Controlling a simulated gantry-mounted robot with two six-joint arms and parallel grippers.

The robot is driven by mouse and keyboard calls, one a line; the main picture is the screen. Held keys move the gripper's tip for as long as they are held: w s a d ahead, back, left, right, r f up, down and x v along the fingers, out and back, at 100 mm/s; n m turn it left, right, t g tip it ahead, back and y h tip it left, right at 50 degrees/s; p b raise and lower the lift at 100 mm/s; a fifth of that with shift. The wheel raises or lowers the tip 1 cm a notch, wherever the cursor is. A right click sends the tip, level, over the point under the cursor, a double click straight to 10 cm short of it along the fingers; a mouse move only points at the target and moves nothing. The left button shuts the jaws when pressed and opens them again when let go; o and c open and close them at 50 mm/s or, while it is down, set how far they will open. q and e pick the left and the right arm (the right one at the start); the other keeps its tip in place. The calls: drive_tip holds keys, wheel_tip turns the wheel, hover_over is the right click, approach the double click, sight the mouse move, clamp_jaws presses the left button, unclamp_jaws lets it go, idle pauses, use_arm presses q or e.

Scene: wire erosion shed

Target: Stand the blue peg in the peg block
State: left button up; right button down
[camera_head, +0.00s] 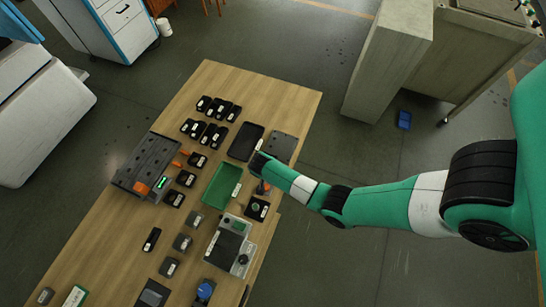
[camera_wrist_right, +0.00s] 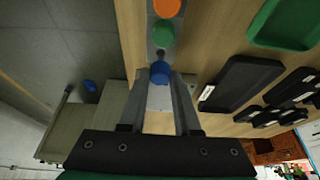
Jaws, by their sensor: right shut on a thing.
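The blue peg (camera_wrist_right: 160,72) is between the fingertips of my right gripper (camera_wrist_right: 160,80), which is shut on it. In the wrist view it is at the end of a narrow grey strip, apparently the peg block (camera_wrist_right: 151,52). A green round peg (camera_wrist_right: 162,35) and an orange one (camera_wrist_right: 167,7) stand in line on that strip. A small dark spot shows just beyond the blue peg. I cannot tell whether the peg touches the block. In the head view my right gripper (camera_head: 258,163) is over the table's right side and hides the peg. My left gripper is not in view.
A black tray (camera_head: 246,142) and a grey plate (camera_head: 281,147) lie close to my right gripper. A green tray (camera_head: 209,199) is to the left of it. Several small black boxes and a grey device (camera_head: 147,165) fill the table's left. The table's far end is bare.

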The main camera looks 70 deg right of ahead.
drive_tip(key=shift+f+b, duration=0.85)
drive_tip(key=shift+f, duration=0.5)
idle(0.8)
drive_tip(key=c, duration=0.5)
unclamp_jaws()
drive_tip(key=shift+c, duration=0.2)
wheel_tip(320, 180, up, 7)
drive_tip(key=p, duration=0.9)
drive_tip(key=shift+r, duration=0.1)
